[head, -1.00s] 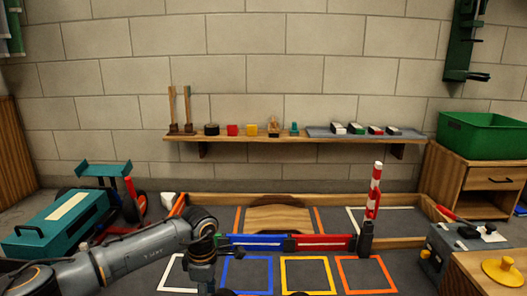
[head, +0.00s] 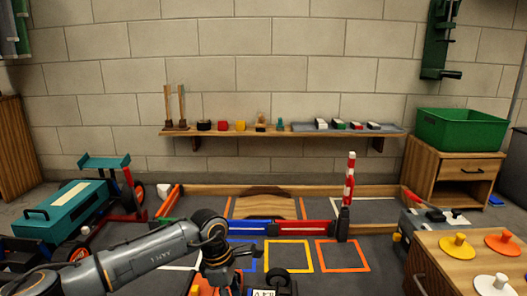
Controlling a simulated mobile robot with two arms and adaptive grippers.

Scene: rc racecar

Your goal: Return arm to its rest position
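My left arm comes in from the lower left and bends down at its elbow. My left gripper (head: 226,274) points down near the bottom edge, in front of the blue square; its fingers are dark and partly cut off, so I cannot tell whether they are open. Beside it, at the bottom edge, are an orange part (head: 201,286) and a black wheel (head: 278,277) on a dark body, mostly cut off. My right gripper is not in view.
A red and blue barrier (head: 280,228) and a red-white striped post (head: 349,180) stand behind the floor squares. A teal toolbox (head: 65,212) is at left. A wooden cabinet (head: 455,290) with coloured knobbed discs is at right. A shelf (head: 270,131) hangs on the wall.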

